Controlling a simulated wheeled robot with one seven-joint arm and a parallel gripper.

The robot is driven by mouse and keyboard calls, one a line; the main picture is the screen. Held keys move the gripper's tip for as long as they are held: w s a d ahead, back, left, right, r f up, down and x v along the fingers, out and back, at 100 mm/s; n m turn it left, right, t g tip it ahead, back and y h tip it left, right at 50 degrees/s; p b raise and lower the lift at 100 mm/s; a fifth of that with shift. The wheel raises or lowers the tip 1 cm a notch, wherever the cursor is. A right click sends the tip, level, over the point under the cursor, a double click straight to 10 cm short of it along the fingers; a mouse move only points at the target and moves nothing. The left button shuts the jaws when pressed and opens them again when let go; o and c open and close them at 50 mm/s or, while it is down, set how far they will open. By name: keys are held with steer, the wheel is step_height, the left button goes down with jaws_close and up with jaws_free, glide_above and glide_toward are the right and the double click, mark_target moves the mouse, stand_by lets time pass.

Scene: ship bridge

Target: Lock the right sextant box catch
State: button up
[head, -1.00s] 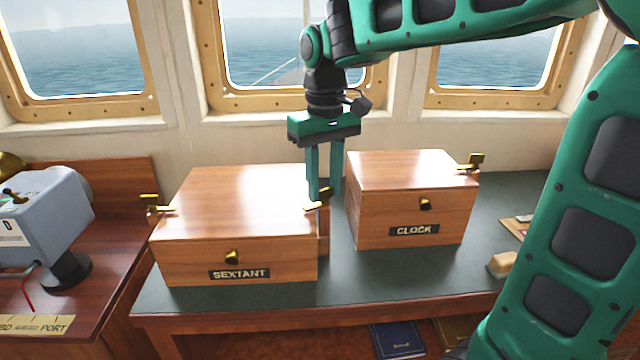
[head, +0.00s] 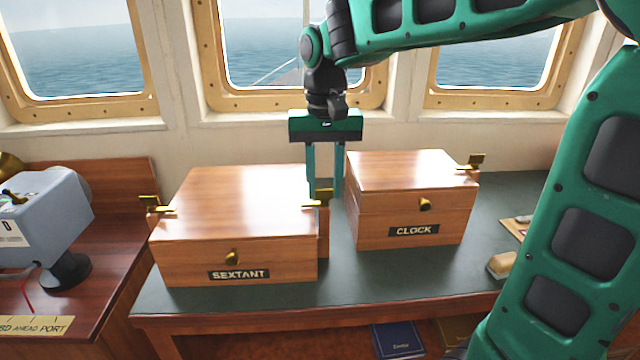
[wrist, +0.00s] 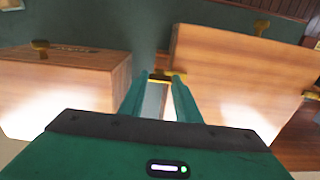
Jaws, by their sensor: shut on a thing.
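The sextant box (head: 235,205) is a closed wooden box with a brass knob and a SEXTANT plate on its front. Its right catch (head: 322,197) is a small brass piece at the lid's right edge. My gripper (head: 325,192) points straight down there, its green fingers shut on this catch. In the wrist view the catch (wrist: 160,76) shows between the fingertips, with the sextant box to the right; the fingers hide part of it. The left catch (head: 152,205) is brass and sits at the lid's left edge.
The clock box (head: 400,200) stands close on the right, leaving a narrow gap beside my fingers. It has its own brass catch (head: 472,163). A blue-grey instrument (head: 45,220) stands at the left. The green desktop (head: 420,268) is clear in front of the clock box.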

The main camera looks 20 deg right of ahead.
mark_target(324, 198)
steer(key=o, duration=1)
steer(key=shift+o, duration=0.2)
step_height(324, 198, up, 11)
steer(key=shift+f, duration=0.15)
steer(key=s+d+f+m, duration=0.1)
steer(key=s+d+f, duration=0.7)
steer(key=s+f, duration=0.2)
steer(key=s+d+f+m, duration=0.1)
steer(key=s+d+f, duration=0.8)
steer(key=s+f, duration=0.2)
steer(key=shift+s+f+m, duration=0.2)
steer(key=shift+s+m, duration=0.1)
steer(key=shift+s, duration=0.8)
